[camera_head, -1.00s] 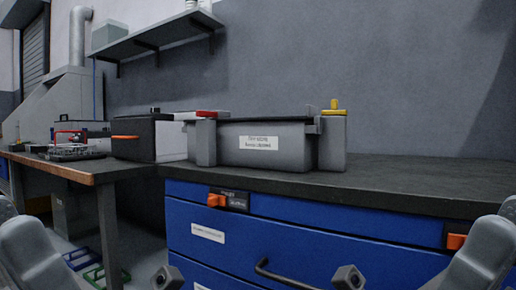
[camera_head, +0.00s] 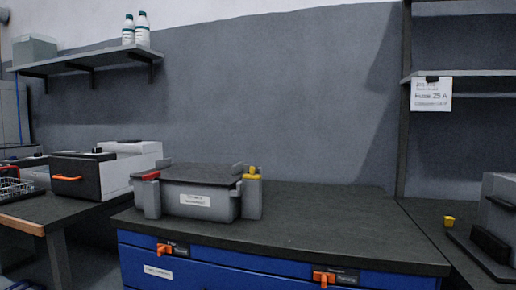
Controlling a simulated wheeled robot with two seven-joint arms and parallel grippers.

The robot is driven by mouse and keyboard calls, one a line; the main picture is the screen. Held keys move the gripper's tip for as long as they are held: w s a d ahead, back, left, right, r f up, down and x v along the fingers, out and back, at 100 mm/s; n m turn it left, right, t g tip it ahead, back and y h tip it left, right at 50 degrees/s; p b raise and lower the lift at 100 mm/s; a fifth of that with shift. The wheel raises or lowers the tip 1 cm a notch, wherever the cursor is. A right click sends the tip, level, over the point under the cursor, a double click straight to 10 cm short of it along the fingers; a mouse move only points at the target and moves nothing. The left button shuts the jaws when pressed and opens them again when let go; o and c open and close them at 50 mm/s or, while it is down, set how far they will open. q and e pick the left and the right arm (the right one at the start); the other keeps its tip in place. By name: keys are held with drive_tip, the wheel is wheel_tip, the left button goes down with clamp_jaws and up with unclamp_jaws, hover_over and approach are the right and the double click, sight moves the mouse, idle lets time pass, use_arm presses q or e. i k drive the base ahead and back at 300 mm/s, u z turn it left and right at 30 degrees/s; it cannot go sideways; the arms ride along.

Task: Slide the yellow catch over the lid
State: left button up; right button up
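A grey box (camera_head: 185,206) with a white label stands on the dark bench top. A dark flat lid (camera_head: 200,173) lies across its top. The yellow catch (camera_head: 252,173) sits on top of the grey post at the box's right end, beside the lid's right edge. It appears to be off the lid, though the small size makes this hard to judge. A red catch (camera_head: 150,176) sits on the post at the left end. Neither of my grippers is in view.
The dark bench top (camera_head: 320,220) is clear right of the box. A white-and-black case (camera_head: 100,172) stands left. Blue drawers (camera_head: 215,275) with orange latches are below. A small yellow block (camera_head: 449,221) and a grey unit (camera_head: 500,215) stand at far right.

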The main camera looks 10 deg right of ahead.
sight(252, 176)
drive_tip(key=z, duration=0.05)
drive_tip(key=i, duration=0.55)
drive_tip(key=u, duration=1.65)
drive_tip(key=k, duration=1.05)
drive_tip(key=z, duration=1.9)
